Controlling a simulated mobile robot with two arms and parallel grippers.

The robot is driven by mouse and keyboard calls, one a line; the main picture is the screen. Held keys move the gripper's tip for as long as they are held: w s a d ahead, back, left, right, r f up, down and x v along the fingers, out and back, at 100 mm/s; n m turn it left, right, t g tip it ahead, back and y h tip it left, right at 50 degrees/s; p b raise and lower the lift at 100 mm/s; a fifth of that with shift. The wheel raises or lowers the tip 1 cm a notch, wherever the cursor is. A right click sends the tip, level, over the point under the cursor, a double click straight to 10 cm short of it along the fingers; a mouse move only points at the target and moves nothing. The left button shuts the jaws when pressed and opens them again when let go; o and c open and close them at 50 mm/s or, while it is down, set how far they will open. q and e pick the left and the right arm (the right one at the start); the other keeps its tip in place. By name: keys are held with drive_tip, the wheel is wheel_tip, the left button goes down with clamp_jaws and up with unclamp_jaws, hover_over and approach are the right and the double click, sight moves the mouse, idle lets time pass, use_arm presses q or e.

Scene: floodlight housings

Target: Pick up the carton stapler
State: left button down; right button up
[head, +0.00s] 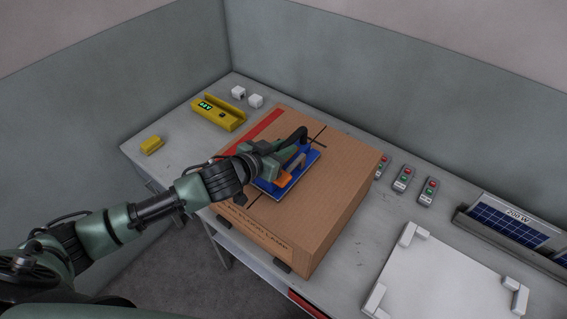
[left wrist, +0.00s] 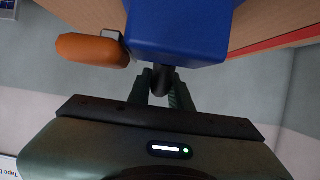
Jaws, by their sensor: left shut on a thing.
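The carton stapler (head: 308,159), with a blue body, a black handle and an orange part, is on top of the large cardboard carton (head: 335,190). My left gripper (head: 288,152) reaches in from the left and is shut on the stapler's black handle. In the left wrist view the fingers (left wrist: 163,90) close around the dark handle, just below the blue body (left wrist: 180,30), with the orange part (left wrist: 92,50) beside it. I cannot tell whether the stapler touches the carton. My right gripper is not in view.
Several button boxes (head: 403,178), a white panel with corner pieces (head: 440,285) and a solar panel (head: 515,225) stand right. Grey walls border the bench.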

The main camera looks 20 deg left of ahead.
use_arm(q)
drive_tip(key=shift+w+r, duration=0.2)
